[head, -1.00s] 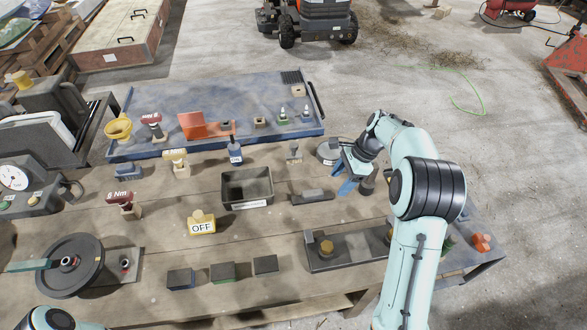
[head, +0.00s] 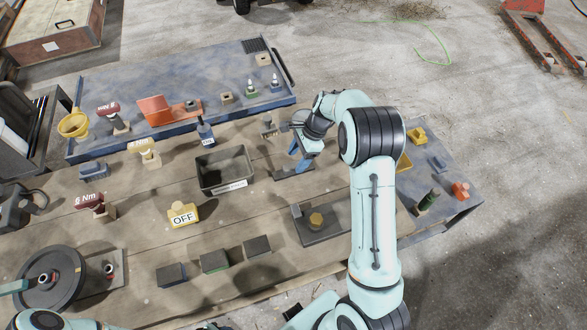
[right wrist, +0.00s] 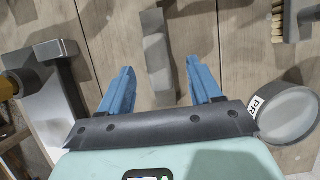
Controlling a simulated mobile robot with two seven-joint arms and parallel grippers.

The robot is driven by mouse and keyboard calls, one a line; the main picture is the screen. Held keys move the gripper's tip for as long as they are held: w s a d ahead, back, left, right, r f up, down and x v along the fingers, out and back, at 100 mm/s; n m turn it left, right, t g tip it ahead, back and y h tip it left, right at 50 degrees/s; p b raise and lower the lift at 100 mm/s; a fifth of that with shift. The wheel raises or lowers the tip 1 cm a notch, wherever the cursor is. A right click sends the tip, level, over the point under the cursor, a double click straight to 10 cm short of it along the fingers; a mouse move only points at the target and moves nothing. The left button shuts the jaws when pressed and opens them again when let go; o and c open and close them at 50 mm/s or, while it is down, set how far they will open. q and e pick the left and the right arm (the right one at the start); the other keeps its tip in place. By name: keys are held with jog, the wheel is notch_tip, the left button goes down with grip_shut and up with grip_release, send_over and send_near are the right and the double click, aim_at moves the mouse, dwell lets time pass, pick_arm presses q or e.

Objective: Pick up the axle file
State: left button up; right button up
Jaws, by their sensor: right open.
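What looks like the axle file, a dark grey bar (head: 294,172), lies on the wooden bench right of the black bin in the head view. In the right wrist view the grey bar (right wrist: 157,60) lies between and ahead of my fingers. I cannot read a label on it. My right gripper (head: 298,156) is open and empty, pointing down just above the bar; its blue fingers (right wrist: 160,75) stand apart on either side. My left gripper is not in view; only part of my left arm shows at the bottom left.
A round tin (right wrist: 287,115) lies close right of my fingers in the wrist view, with a brush (right wrist: 290,15) above it. The black bin (head: 224,168) and yellow OFF block (head: 183,213) stand left.

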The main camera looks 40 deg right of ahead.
aim_at(294, 164)
jog(key=x, duration=0.4)
jog(key=shift+s+f, duration=0.1)
grip_shut()
notch_tip(294, 164, up, 10)
jog(key=shift+r+p, duration=0.1)
jog(key=shift+p, duration=0.3)
jog(key=c, duration=0.9)
grip_release()
jog(key=shift+c, duration=0.4)
